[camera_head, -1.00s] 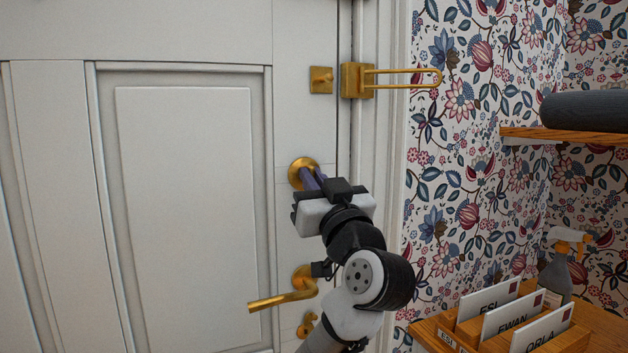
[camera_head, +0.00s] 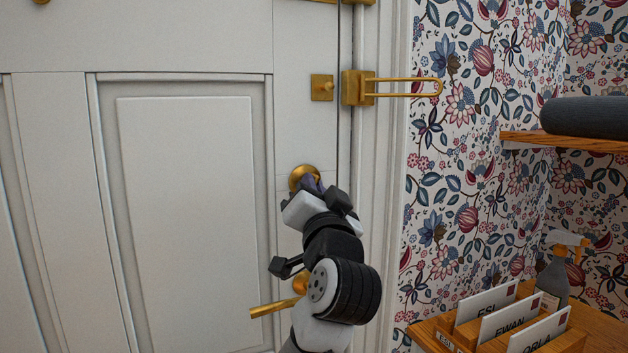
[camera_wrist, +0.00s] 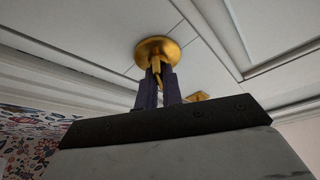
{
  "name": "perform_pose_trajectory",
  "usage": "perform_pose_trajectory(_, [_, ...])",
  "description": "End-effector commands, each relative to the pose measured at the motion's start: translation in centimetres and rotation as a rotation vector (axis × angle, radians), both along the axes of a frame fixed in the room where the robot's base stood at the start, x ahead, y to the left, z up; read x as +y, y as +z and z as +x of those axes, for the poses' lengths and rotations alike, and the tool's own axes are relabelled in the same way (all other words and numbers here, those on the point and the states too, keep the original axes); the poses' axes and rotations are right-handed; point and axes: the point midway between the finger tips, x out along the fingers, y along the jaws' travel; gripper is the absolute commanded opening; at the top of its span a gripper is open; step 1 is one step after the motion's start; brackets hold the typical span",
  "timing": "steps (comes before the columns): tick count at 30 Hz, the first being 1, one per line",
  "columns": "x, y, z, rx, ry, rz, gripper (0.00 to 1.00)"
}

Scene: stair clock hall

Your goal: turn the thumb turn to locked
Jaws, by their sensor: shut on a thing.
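The brass thumb turn (camera_head: 303,172) sits on a round plate on the white door, above the lever handle. In the wrist view its round plate (camera_wrist: 157,46) is clear, and its brass tab shows between my two dark purple fingers. My gripper (camera_head: 310,184) is shut on the tab, with the fingertips close to the plate. In the head view the gripper body and fingers hide most of the tab, so its exact angle is hard to tell there.
The brass lever handle (camera_head: 274,308) lies close below, partly behind my arm. A brass swing bar (camera_head: 405,87) is above right on the frame, beside a small brass catch (camera_head: 322,87). At right are a letter rack (camera_head: 452,337), a spray bottle (camera_head: 556,278) and a wooden shelf (camera_head: 570,141).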

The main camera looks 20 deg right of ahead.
Motion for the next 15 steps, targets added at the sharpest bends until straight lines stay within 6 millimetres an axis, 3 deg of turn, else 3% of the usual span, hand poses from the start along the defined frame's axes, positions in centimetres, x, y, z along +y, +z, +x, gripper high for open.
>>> perform_pose_trajectory(15, [0.15, 0.59, 0.00, 0.016, 0.001, 0.489, 0.00])
